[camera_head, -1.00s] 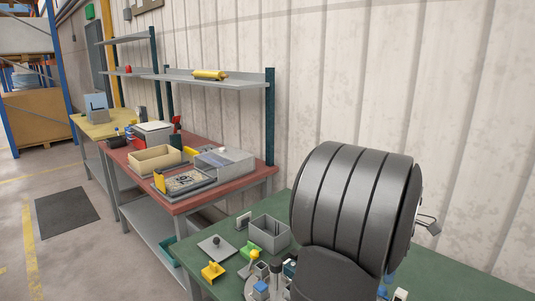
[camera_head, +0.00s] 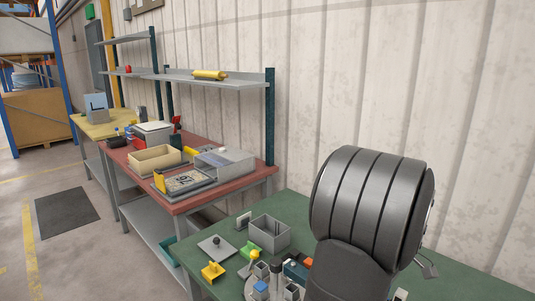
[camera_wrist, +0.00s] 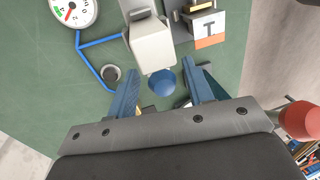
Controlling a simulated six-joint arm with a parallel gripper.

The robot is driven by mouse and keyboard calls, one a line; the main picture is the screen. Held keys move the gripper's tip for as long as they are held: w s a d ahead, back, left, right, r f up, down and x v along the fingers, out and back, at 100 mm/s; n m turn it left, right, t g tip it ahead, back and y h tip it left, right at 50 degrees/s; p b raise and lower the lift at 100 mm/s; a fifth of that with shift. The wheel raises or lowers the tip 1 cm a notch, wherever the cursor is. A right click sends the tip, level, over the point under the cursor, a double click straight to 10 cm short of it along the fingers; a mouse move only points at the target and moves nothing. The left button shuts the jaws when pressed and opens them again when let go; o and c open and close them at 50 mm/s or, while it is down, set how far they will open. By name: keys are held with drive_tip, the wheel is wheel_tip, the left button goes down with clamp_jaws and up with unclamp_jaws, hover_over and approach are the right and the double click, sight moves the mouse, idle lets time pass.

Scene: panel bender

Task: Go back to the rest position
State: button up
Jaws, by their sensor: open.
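My gripper (camera_wrist: 168,78) shows in the wrist view as two blue fingers, spread apart. It is over the green bench top (camera_wrist: 38,90). A blue round knob (camera_wrist: 163,83) on a pale grey block (camera_wrist: 152,45) shows between the fingers. I see nothing held, and I cannot tell how far above the block the fingers are.
In the head view a grey open box (camera_head: 269,235), a yellow block (camera_head: 212,271) and a grey plate with a black knob (camera_head: 216,247) stand left of my arm. The wall is behind.

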drive_tip(key=shift+m, duration=1.1)
drive_tip(key=o, duration=1.1)
drive_tip(key=shift+o, duration=0.3)
drive_tip(key=shift+r, duration=0.35)
wheel_tip(320, 180, up, 11)
drive_tip(key=a+n+h, duration=0.2)
drive_tip(key=n+h, duration=0.1)
drive_tip(key=h, duration=0.1)
drive_tip(key=s+a+r+g+h, duration=0.2)
drive_tip(key=s+a+r, duration=0.1)
drive_tip(key=a, duration=0.7)
drive_tip(key=x, duration=0.9)
drive_tip(key=shift+s+d+f, duration=0.1)
drive_tip(key=shift+d+f, duration=0.15)
drive_tip(key=shift+f, duration=0.05)
